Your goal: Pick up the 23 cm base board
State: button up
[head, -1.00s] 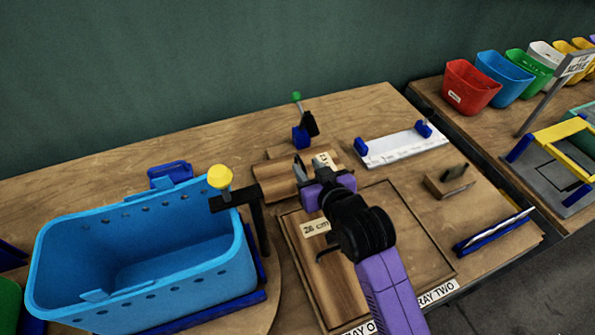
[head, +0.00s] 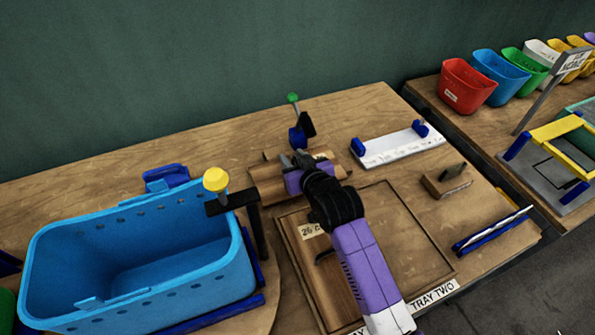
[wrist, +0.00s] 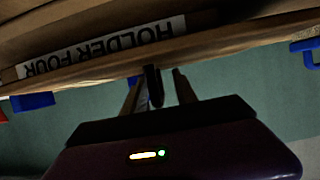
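Wooden boards (head: 268,186) lie in a low holder left of centre in the head view. A pale label (head: 322,156) shows there, but its text is unreadable, so I cannot tell which is the 23 cm base board. My gripper (head: 296,160) is over these boards and hides part of them. The wrist view shows its fingers (wrist: 165,82) apart, with a gap between them, near a wooden edge. Above them is an upside-down HOLDER FOUR label (wrist: 100,46). I cannot tell whether the fingers touch a board.
A board labelled 26 cm (head: 312,229) lies in the tray (head: 405,208) below. A blue bin (head: 140,250) and a yellow-knobbed black post (head: 255,220) stand left. A green-tipped blue clamp (head: 298,135) stands behind the boards. A white ruler fixture (head: 398,147) lies right.

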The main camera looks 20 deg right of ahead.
jog(key=shift+c, duration=0.4)
grip_shut()
jog(key=shift+r, duration=0.1)
